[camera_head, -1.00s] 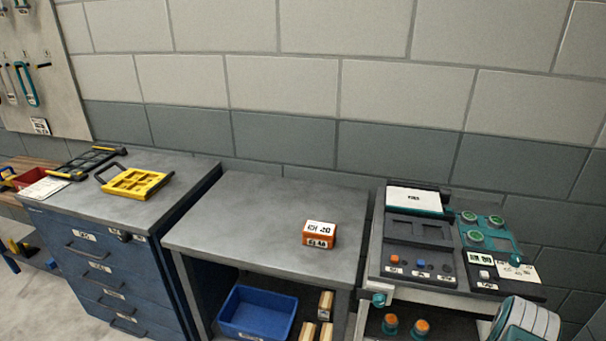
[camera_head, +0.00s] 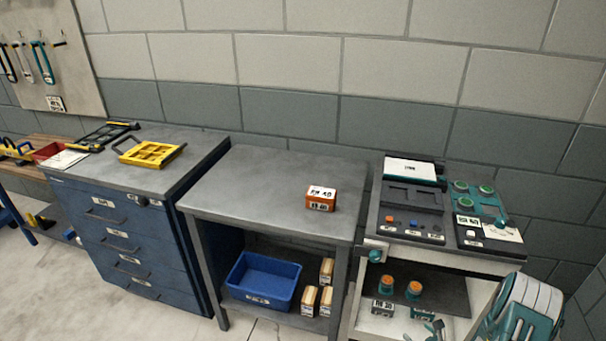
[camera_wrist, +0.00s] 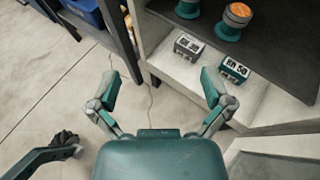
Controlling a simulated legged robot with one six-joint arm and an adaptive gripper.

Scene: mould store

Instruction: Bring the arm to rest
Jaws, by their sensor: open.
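My gripper shows in the wrist view (camera_wrist: 160,88) with its two teal fingers spread wide and nothing between them. It points down at the floor beside the lower shelf of the grey trolley (camera_wrist: 180,75). In the head view my arm, white and teal, is at the bottom right, in front of the trolley (camera_head: 375,245). The gripper shows only partly there, low by the trolley. An orange block (camera_head: 321,199) with white labels sits alone on the grey bench top (camera_head: 250,185), well away from my gripper.
On the trolley's lower levels are two orange-topped teal pieces (camera_head: 414,289) and small labelled blocks (camera_wrist: 234,69). A blue bin (camera_head: 263,281) and several wooden blocks lie on the bench's lower shelf. A blue drawer cabinet (camera_head: 120,240) carries a yellow frame (camera_head: 150,153).

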